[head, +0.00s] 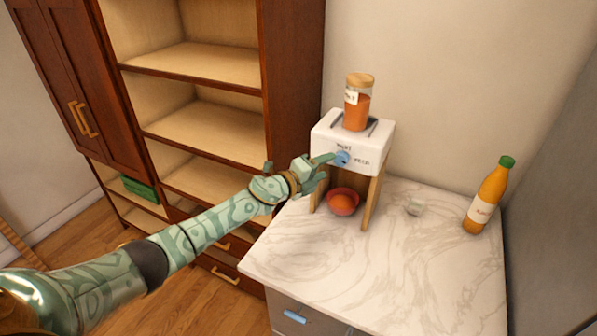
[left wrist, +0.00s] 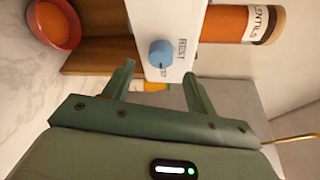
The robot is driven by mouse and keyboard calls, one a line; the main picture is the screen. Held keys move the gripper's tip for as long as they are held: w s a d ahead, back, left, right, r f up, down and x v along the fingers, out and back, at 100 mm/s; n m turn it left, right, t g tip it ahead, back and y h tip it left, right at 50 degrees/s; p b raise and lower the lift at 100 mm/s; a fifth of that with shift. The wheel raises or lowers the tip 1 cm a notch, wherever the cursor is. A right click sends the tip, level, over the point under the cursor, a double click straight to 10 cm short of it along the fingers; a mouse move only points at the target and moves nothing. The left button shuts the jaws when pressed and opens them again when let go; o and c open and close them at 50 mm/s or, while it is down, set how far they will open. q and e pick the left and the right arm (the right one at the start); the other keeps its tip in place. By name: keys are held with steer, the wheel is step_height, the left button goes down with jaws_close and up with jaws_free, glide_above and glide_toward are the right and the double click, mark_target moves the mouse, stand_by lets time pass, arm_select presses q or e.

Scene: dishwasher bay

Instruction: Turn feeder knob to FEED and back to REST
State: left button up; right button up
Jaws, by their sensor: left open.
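The white feeder (head: 376,153) stands on wooden legs on the marble counter. Its blue knob (head: 342,158) is on the front face, with one label above it and another to its right. The knob also shows in the left wrist view (left wrist: 161,51), where REST is readable and the other label is partly hidden. I cannot tell where the knob points. My left gripper (head: 327,165) is open just in front of the knob. In the left wrist view its two fingers (left wrist: 159,73) are spread, the knob ahead between them, seemingly not gripped. My right gripper is out of view.
A lentils jar (head: 357,105) sits on the feeder, and a red bowl (head: 343,202) with orange contents stands underneath. The counter's front (head: 310,245) is clear. A wooden shelf unit (head: 205,110) stands left.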

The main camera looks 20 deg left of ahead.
arm_select(q)
steer(key=v, duration=1.1)
steer(key=shift+p, duration=0.45)
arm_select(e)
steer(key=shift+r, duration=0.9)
arm_select(q)
steer(key=shift+d, duration=0.1)
